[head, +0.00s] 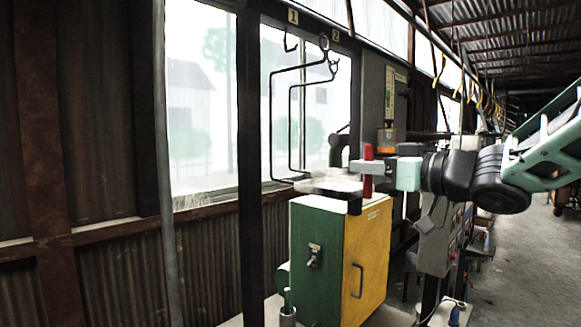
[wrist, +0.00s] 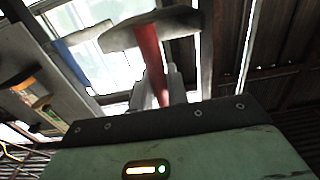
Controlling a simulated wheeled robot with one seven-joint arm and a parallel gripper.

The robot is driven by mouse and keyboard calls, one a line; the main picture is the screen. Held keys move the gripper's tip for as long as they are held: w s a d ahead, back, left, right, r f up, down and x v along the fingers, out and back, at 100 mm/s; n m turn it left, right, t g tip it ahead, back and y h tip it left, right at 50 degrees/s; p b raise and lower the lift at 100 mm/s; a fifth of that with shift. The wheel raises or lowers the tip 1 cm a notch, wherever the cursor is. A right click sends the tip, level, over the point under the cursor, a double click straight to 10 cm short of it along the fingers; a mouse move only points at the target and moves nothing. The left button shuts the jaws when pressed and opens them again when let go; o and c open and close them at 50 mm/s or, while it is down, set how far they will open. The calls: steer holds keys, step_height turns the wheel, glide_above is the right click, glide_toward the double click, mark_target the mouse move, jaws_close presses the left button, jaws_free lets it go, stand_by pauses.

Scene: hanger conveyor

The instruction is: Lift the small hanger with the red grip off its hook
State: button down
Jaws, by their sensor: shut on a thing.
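My gripper (head: 371,168) is shut on the red grip (head: 368,152) in the head view, above the green and yellow cabinet.
An empty hook (head: 289,42) hangs under plate 1. The green and yellow cabinet (head: 325,255) stands below my gripper. A grey post (head: 372,100) rises behind. A blue-gripped bar (wrist: 82,36) is at the wrist view's left. Several yellow hooks (head: 440,70) line the rail. The right aisle floor is open.

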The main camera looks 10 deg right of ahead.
steer(key=shift+s+d+f, duration=0.25)
steer(key=shift+s+d, duration=0.2)
steer(key=shift+s, duration=0.15)
steer(key=shift+s+d+f, duration=0.25)
steer(key=shift+s+d, duration=0.15)
steer(key=shift+s, duration=0.25)
steer(key=shift+s+d+f, duration=0.25)
steer(key=shift+s+d, duration=0.2)
steer(key=shift+s, duration=0.15)
